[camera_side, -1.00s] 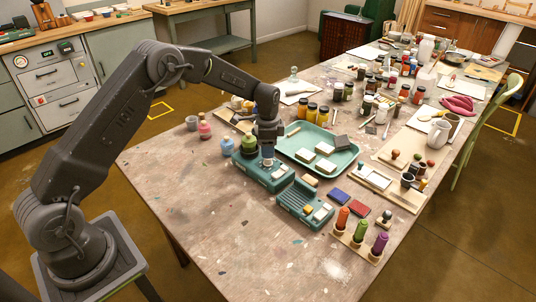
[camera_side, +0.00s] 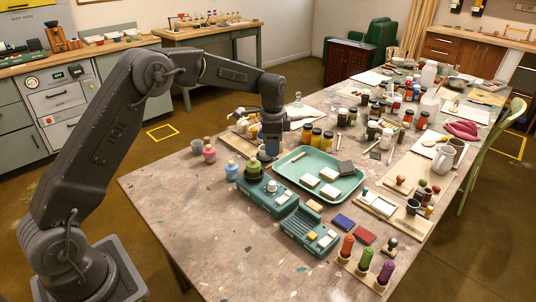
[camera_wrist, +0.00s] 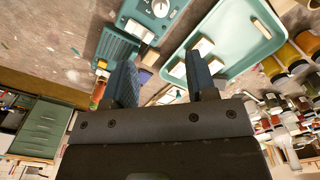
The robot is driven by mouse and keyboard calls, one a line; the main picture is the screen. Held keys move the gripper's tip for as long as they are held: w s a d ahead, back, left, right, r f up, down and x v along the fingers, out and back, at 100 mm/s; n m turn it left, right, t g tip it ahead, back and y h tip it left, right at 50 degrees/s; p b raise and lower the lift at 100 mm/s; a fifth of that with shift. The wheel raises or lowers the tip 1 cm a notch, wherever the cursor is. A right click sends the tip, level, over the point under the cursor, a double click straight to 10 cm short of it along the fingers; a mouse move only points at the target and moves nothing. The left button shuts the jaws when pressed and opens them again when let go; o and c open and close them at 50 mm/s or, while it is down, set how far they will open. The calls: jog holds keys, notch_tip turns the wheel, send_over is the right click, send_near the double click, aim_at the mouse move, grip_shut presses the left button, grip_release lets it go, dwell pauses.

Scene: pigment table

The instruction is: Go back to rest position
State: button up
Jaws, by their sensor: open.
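My gripper (camera_side: 270,152) hangs fingers-down at the left end of the teal tray (camera_side: 346,190), seen against the table behind the teal device. In the wrist view, its two blue-grey fingers (camera_wrist: 162,75) stand apart with nothing between them. The teal device with a dial (camera_side: 283,203) sits on the table in front of the gripper. A green-topped round piece (camera_side: 253,168) stands at its back end.
A second ridged teal unit (camera_side: 297,229) sits beside the device. Pink (camera_side: 209,154) and blue (camera_side: 231,171) bottles stand at left. Amber jars (camera_side: 316,137) stand behind the tray. Stamps with orange, green and purple handles (camera_side: 366,257) stand at front right. The table's front left is clear.

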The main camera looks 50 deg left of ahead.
jog(key=s+d+r+n+t, duration=0.1)
jog(key=s+d+r+n, duration=0.15)
jog(key=s+r, duration=0.55)
jog(key=s+d+r+n+t, duration=0.2)
jog(key=s+d+r, duration=0.1)
jog(key=s+r, duration=0.45)
jog(key=s+d+n+t, duration=0.1)
jog(key=s+n, duration=0.1)
jog(key=s, duration=0.7)
jog(key=s+d+f+n+t, duration=0.1)
jog(key=s+n, duration=0.1)
jog(key=s, duration=0.7)
jog(key=shift+s+d+f+n+t, duration=0.15)
jog(key=shift+s+d+n+t, duration=0.15)
jog(key=shift+s+d+n, duration=0.1)
